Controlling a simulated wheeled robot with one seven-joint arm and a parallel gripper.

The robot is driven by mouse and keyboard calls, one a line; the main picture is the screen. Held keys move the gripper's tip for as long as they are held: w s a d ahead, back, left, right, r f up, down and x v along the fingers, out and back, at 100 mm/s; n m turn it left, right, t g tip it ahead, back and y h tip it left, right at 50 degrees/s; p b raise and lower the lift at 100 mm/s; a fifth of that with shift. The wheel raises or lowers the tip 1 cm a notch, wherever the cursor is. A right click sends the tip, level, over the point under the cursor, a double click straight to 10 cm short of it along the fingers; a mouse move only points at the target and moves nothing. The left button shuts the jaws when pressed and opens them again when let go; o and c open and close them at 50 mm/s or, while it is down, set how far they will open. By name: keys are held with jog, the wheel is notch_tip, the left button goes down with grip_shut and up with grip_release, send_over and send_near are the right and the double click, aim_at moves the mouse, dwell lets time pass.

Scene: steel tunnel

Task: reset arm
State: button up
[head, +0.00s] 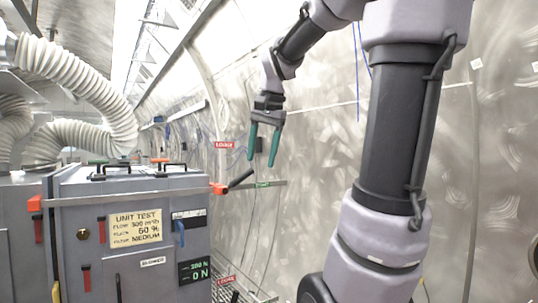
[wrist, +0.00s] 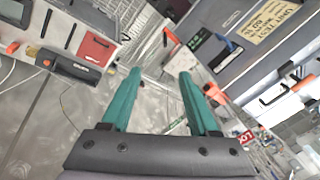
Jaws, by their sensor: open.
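My gripper (head: 264,146) hangs in the air in the middle of the head view, with its two green fingers pointing down. The fingers are apart and nothing is between them. My arm reaches in from the upper right and bends down to it. In the wrist view my gripper (wrist: 162,74) also shows open and empty, with clear space between the fingertips. It touches nothing that I can see.
A grey cabinet (head: 125,262) with a yellow "UNIT TEST" label (head: 136,226) stands at the left. An orange-ended black lever (head: 232,183) sticks out at its right. White ribbed hoses (head: 80,78) run above it. The curved steel wall (head: 318,190) is behind my gripper.

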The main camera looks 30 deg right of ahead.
jog(key=shift+s, duration=0.2)
dwell(0.4)
jog(key=s+a+f+n+t+y, duration=0.1)
jog(key=s+a+f+n+t, duration=0.2)
jog(key=s+a+f+n, duration=0.2)
jog(key=shift+s+a+f+t, duration=0.3)
jog(key=shift+s+f, duration=1.25)
jog(key=shift+s, duration=0.75)
